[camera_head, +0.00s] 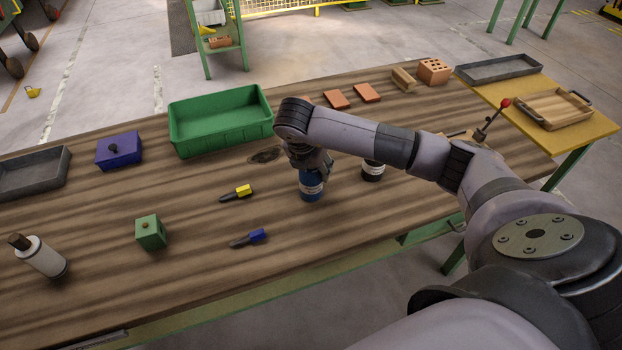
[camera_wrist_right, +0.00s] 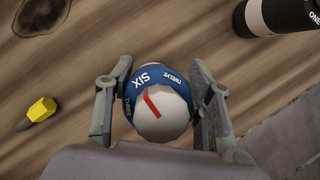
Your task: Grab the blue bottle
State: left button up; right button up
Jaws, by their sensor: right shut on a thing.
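The blue bottle (camera_head: 311,185) stands on the wooden table in the head view, below my right gripper (camera_head: 306,160). In the right wrist view, the bottle (camera_wrist_right: 158,98) shows from above, with a white top, a red mark and a blue band with white lettering. The right gripper's fingers (camera_wrist_right: 160,108) are on both sides of the bottle, shut on it. The bottle's upper part is hidden by the gripper in the head view. My left gripper is not in view.
A yellow-handled tool (camera_head: 242,191) and a blue-handled tool (camera_head: 255,237) lie to the left. A green crate (camera_head: 222,143) stands behind.

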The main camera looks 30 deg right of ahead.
jog(key=shift+c, duration=0.7)
jog(key=shift+w+r, duration=0.1)
jog(key=shift+r, duration=0.1)
